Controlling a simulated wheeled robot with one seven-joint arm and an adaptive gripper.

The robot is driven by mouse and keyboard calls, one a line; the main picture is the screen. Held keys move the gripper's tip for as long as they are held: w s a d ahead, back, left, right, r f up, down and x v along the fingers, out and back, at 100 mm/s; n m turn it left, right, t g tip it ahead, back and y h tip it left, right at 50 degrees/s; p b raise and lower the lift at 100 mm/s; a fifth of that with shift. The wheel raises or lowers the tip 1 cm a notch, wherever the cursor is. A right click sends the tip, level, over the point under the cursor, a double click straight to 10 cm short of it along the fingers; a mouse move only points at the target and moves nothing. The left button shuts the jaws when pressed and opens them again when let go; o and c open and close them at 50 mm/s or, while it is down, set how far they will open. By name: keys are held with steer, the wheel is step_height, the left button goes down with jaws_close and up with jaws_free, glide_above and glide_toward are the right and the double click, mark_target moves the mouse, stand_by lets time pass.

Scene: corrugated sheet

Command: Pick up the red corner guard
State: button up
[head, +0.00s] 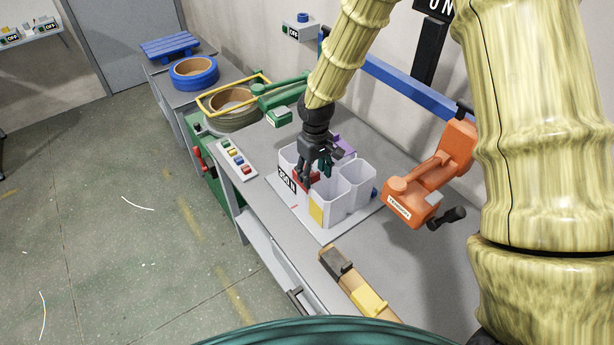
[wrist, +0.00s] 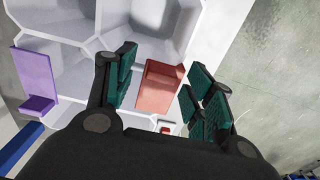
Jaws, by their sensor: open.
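The red corner guard (wrist: 158,88) is between the two fingers of my open gripper (wrist: 160,85) in the wrist view, with a gap on each side. It lies at the edge of a white multi-cell holder (wrist: 75,24). In the head view my gripper (head: 318,170) is over the left side of the white holder (head: 326,205). The red guard (head: 301,179) shows only in part there, behind the fingers. I cannot tell whether any finger touches it.
A purple guard (wrist: 36,80) stands at the holder's other edge, and a yellow guard (head: 317,211) is on its near side. An orange tool (head: 412,203) stands to the right. A button strip (head: 237,158) lies to the left. A wooden block with yellow piece (head: 368,301) is nearer.

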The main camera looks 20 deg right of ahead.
steer(key=shift+w+f, duration=0.1)
steer(key=shift+w, duration=0.05)
steer(key=c, duration=0.8)
steer(key=shift+c, duration=1)
